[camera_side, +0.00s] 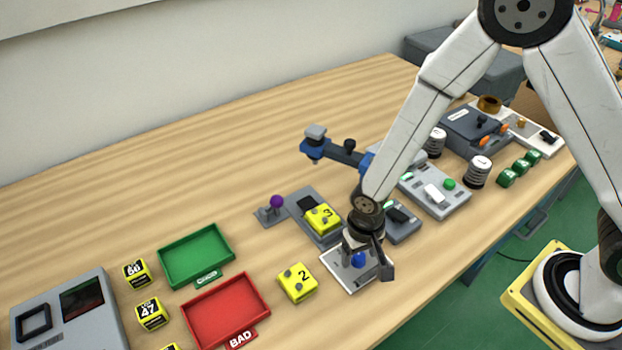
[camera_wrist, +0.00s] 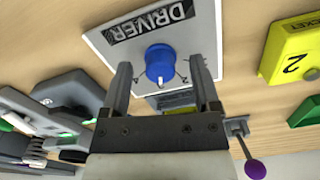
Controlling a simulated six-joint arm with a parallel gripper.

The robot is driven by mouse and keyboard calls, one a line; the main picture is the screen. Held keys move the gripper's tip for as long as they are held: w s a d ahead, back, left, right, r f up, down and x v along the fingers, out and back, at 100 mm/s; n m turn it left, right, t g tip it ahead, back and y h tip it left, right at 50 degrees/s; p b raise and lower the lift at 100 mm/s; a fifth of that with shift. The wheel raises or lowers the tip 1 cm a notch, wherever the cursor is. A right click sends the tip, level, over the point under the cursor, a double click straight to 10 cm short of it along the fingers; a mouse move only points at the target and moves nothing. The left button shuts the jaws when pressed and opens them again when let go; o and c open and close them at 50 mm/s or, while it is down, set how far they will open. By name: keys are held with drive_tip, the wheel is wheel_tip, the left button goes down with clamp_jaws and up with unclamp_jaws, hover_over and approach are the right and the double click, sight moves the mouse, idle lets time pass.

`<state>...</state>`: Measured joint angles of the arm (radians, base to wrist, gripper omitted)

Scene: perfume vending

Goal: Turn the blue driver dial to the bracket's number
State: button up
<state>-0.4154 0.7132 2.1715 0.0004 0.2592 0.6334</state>
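The blue driver dial (camera_wrist: 160,64) sits on a white plate labelled DRIVER (camera_wrist: 112,40); small marks ring it, and I cannot read which one it points to. In the side view the blue dial (camera_side: 358,259) is partly hidden by my gripper (camera_side: 370,264). In the wrist view my gripper (camera_wrist: 162,84) is open, its two fingers apart on either side of the dial, with nothing held. A yellow bracket numbered 2 (camera_side: 297,283) lies left of the plate and also shows in the wrist view (camera_wrist: 282,52). Another yellow bracket numbered 3 (camera_side: 322,219) sits in a grey fixture (camera_side: 302,200).
A green tray (camera_side: 197,255) and a red BAD tray (camera_side: 228,312) stand to the left. A purple-knobbed lever (camera_side: 276,203) and a blue arm device (camera_side: 345,153) are behind. Grey button boxes (camera_side: 440,193) stand to the right. The table behind is clear.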

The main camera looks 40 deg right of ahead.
sight(360, 255)
drive_tip(key=shift+r, duration=0.2)
drive_tip(key=shift+r, duration=3.7)
drive_tip(key=shift+w+d+r, duration=0.1)
drive_tip(key=shift+d+r, duration=0.2)
drive_tip(key=shift+d, duration=0.1)
drive_tip(key=s+d+r+n+t, duration=0.1)
drive_tip(key=d+r, duration=0.2)
drive_tip(key=d, duration=0.3)
drive_tip(key=s+d+r+n+t, duration=0.1)
drive_tip(key=s+d+r, duration=0.1)
drive_tip(key=d+r, duration=0.2)
drive_tip(key=d, duration=0.3)
drive_tip(key=shift+s+n+t, duration=0.25)
drive_tip(key=shift+n+t, duration=0.05)
